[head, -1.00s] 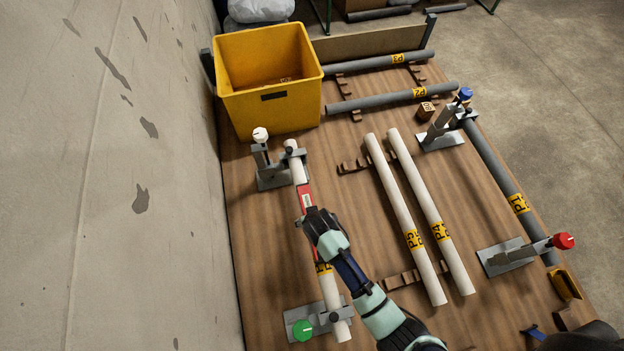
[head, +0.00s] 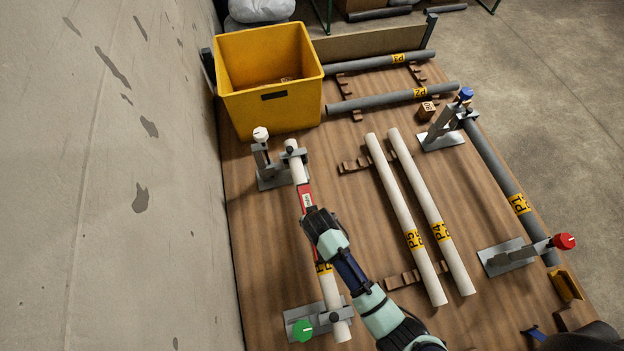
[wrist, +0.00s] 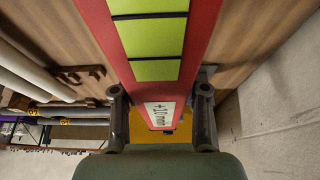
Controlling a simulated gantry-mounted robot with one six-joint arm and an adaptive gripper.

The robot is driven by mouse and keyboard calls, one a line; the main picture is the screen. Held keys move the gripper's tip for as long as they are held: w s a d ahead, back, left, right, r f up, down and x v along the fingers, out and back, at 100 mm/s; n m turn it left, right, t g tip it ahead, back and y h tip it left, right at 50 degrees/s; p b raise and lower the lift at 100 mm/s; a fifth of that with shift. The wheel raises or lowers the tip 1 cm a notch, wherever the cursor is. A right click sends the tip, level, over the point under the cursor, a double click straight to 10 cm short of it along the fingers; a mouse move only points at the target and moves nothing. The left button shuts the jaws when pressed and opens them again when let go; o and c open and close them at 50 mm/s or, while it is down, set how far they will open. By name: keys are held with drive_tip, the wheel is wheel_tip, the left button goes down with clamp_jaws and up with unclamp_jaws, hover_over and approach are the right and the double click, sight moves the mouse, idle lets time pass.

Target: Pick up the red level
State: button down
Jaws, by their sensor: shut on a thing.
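The red level (head: 306,196) lies along the white pipe at the left of the bench in the head view. Its far end shows past my gripper (head: 319,220), which covers its middle. In the wrist view the level (wrist: 203,25) fills the top middle, with green vial windows and a white label. My gripper (wrist: 160,112) has a finger on each side of the level and is shut on it. Whether the level touches the pipe is hidden.
The white pipe (head: 330,291) sits in two clamp stands, one with a white knob (head: 261,134), one with a green knob (head: 303,330). Pipes P5 (head: 395,190) and P4 (head: 418,190) lie to the right. A yellow bin (head: 268,112) stands behind. A wall rises left.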

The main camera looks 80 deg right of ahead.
wheel_tip(320, 180, up, 20)
drive_tip(key=p, duration=0.6)
